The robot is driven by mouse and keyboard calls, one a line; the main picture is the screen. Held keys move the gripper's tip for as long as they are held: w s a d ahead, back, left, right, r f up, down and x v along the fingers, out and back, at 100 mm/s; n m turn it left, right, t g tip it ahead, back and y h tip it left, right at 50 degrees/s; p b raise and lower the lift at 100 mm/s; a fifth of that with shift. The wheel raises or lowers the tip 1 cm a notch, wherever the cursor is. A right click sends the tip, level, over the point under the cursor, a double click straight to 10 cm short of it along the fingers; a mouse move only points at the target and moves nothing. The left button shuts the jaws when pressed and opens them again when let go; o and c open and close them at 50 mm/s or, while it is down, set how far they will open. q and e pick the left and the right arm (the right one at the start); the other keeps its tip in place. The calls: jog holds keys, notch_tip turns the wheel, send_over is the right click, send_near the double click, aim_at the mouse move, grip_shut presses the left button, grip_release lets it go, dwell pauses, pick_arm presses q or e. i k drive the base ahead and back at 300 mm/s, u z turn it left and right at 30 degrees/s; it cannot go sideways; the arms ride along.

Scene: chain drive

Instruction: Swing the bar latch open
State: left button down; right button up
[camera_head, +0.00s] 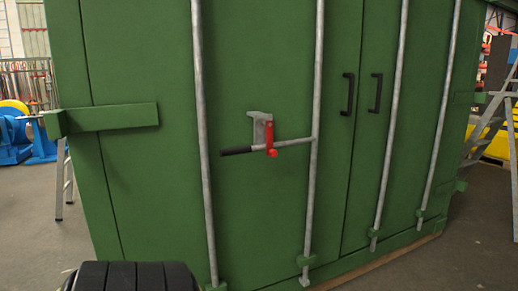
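The bar latch is a grey handle (294,142) with a black grip (236,151) at its left end. It reaches left, nearly level, from a vertical grey rod (318,80) on the green door. A grey bracket (259,118) with a red catch (270,137) is fixed on the door. The handle lies at this bracket, and the red catch hangs upright across it, its rounded lower end just below the handle. The grip sticks out to the left of the bracket. Neither gripper shows in the head view.
The green container (150,60) fills most of the view, with more vertical rods (202,120) and two black pull handles (347,94). A green arm-like bracket (115,117) juts at the left. A ladder (489,125) stands at right. Grey floor is open in front at right.

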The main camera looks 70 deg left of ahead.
aim_at(273, 153)
jog(key=u, duration=1)
jog(key=i, duration=0.9)
jog(key=u, duration=0.85)
